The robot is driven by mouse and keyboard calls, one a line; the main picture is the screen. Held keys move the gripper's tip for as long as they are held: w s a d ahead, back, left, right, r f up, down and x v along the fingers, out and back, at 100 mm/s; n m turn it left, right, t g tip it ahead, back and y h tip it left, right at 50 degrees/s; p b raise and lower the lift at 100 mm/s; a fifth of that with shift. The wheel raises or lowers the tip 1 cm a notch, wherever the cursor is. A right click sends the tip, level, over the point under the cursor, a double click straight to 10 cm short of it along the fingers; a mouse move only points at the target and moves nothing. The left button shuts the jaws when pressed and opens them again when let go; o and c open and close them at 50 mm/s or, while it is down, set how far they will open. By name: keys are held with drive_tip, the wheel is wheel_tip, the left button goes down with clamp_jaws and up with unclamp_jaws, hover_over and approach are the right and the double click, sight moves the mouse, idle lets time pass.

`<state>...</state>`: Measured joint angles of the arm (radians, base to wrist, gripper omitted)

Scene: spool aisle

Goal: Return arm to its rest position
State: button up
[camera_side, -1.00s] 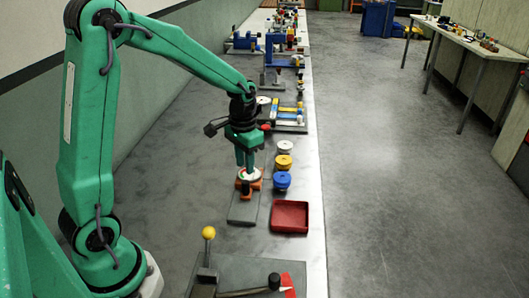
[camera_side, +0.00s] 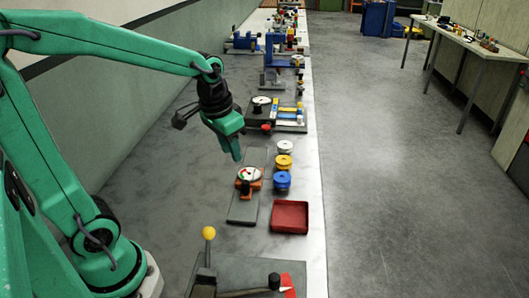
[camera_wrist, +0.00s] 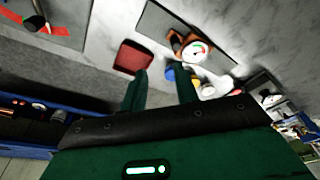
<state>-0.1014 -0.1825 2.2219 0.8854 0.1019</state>
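My gripper (camera_side: 236,157) hangs in the air at the end of my green arm, to the left of and above the orange holder. In the wrist view my gripper (camera_wrist: 160,70) shows two green fingers standing apart with nothing between them. The orange holder (camera_side: 250,186) carries a white-topped round piece (camera_side: 248,174) with red and green marks and stands on a grey plate (camera_side: 242,211). The round piece also shows in the wrist view (camera_wrist: 196,52), beyond the fingers. My gripper touches nothing that I can see.
White (camera_side: 284,146), yellow (camera_side: 284,162) and blue (camera_side: 282,181) spools stand in a row right of the holder. A red tray (camera_side: 290,217) is in front of them. A yellow-knobbed lever (camera_side: 209,233) stands nearer. More fixtures line the bench behind.

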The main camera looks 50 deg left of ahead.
drive_tip(key=s+d+r+t, duration=0.3)
drive_tip(key=s+r, duration=0.1)
drive_tip(key=s, duration=0.6)
drive_tip(key=shift+d+r, duration=0.15)
